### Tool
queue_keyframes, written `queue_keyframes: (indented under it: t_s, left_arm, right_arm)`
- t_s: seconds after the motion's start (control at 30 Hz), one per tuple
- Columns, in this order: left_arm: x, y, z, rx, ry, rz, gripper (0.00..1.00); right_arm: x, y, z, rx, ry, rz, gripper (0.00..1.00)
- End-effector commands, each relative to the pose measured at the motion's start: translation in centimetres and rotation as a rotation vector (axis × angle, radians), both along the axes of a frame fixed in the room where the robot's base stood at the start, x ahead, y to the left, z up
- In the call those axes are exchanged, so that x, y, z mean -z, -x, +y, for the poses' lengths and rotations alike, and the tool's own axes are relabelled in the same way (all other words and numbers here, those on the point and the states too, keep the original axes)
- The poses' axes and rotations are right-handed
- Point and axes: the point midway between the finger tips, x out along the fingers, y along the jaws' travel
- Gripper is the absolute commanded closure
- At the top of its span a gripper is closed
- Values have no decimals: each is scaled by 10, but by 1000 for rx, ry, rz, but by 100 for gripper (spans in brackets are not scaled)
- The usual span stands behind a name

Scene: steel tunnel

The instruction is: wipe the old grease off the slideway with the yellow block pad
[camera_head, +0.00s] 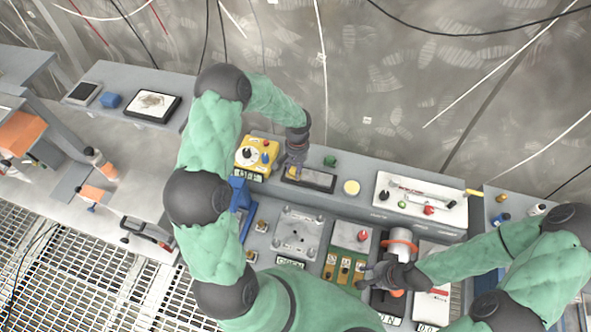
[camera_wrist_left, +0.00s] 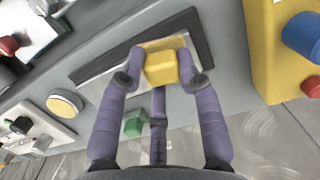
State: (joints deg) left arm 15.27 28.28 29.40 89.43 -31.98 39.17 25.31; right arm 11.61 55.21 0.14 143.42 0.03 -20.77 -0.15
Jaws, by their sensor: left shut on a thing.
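The yellow block pad (camera_wrist_left: 162,66) is held between the two fingers of my left gripper (camera_wrist_left: 162,78) in the left wrist view. The pad is over the slideway (camera_wrist_left: 122,62), a pale metal strip with a dark surround; whether it touches the strip I cannot tell. In the head view the slideway (camera_head: 318,181) lies on the back ledge of the bench, with my left gripper (camera_head: 295,160) at its left end.
A yellow control box (camera_head: 254,153) stands just left of the slideway. A green knob (camera_head: 330,161) is behind it and a round yellow button (camera_head: 351,187) to its right. An orange-and-white cylinder (camera_head: 401,243) stands near my right gripper.

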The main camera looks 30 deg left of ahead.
Motion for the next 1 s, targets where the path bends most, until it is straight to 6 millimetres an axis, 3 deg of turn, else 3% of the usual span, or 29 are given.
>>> queue_keyframes:
  t_s: [0.07,0.13,0.7,1.0]
  left_arm:
    - [-5,0,0,1,1,2,96]
    - [-22,-2,0,0,0,-2,96]
    - [-71,-8,-1,3,0,0,96]
    - [-80,-9,0,3,1,2,96]
  right_arm:
    - [-3,0,0,0,0,1,60]
    - [-7,0,0,0,0,0,60]
    - [-33,0,0,0,0,0,60]
    - [-37,0,0,0,0,0,60]
